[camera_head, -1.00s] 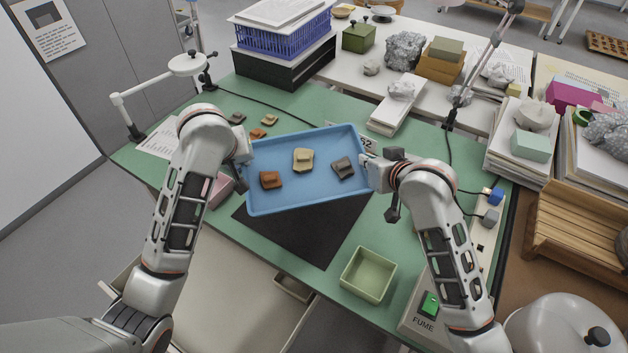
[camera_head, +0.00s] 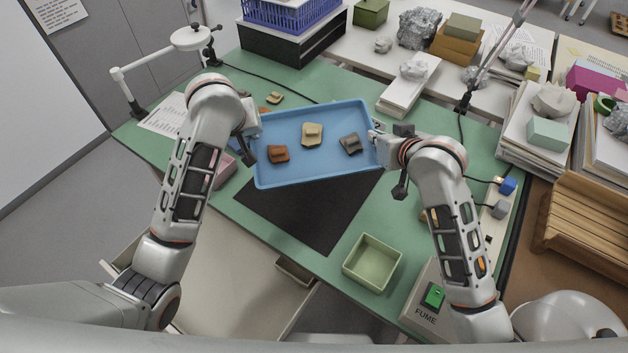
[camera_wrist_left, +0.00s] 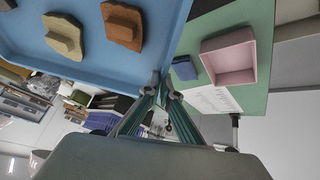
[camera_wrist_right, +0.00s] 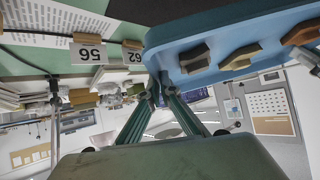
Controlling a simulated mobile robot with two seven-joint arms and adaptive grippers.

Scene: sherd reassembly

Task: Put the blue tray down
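The blue tray (camera_head: 318,173) is held up between my two grippers above the green bench, over the top part of a black mat. It carries three sherds: a rust-brown one (camera_head: 278,154), a cream one (camera_head: 312,135) and a dark grey one (camera_head: 350,144). My left gripper (camera_head: 254,131) is shut on the tray's left rim; the left wrist view shows its fingers (camera_wrist_left: 162,85) pinching the tray edge. My right gripper (camera_head: 374,137) is shut on the right rim; its fingers (camera_wrist_right: 160,85) meet at the tray edge in the right wrist view.
The black mat (camera_head: 310,218) lies bare below the tray. A green open box (camera_head: 372,262) stands to its lower right, and a pink box (camera_head: 224,172) to its left. Small sherds (camera_head: 274,98) lie behind the tray. A fume box (camera_head: 428,300) sits at the front right.

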